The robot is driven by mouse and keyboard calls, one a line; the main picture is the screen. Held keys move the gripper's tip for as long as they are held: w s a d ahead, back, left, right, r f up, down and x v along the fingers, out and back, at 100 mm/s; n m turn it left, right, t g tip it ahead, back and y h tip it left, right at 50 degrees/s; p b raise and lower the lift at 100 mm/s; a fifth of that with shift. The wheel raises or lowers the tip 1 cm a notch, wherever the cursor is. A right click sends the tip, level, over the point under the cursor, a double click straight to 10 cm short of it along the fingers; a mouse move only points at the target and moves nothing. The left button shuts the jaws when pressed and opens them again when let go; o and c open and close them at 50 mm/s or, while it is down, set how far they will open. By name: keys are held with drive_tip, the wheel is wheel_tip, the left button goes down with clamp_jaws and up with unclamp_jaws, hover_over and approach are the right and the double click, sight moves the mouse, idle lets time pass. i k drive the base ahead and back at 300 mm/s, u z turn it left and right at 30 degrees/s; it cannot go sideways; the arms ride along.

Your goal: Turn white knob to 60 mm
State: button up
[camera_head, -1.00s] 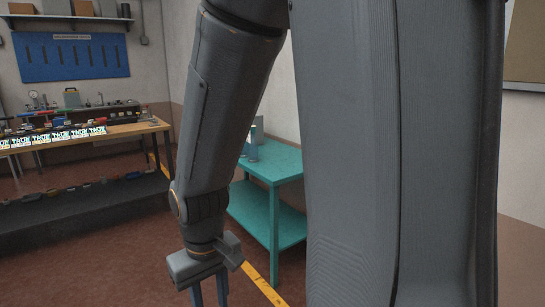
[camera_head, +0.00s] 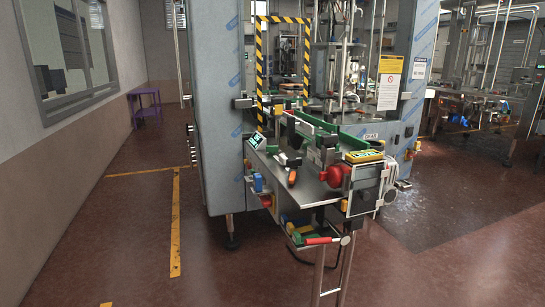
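A filler machine (camera_head: 222,110) with blue-marked film on its grey panels stands in the middle of the head view. A metal worktable (camera_head: 310,190) juts from its front. A large red round knob (camera_head: 333,176) is at the table's right end. A small pale round part (camera_head: 390,197) sits right of it, and another pale round end (camera_head: 345,240) is below by a red handle. Both are too small to tell whether either is the white knob. No 60 mm scale can be read. My gripper is not in view.
A black-and-yellow striped frame (camera_head: 259,75) rises above the table. A red-handled bar (camera_head: 318,241) sticks out low in front. A purple stand (camera_head: 146,105) is by the left wall. Yellow floor tape (camera_head: 176,220) runs left of the machine. The foreground floor is clear.

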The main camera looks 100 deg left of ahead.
sight(283, 158)
drive_tip(key=u, duration=3.3)
drive_tip(key=i, duration=0.5)
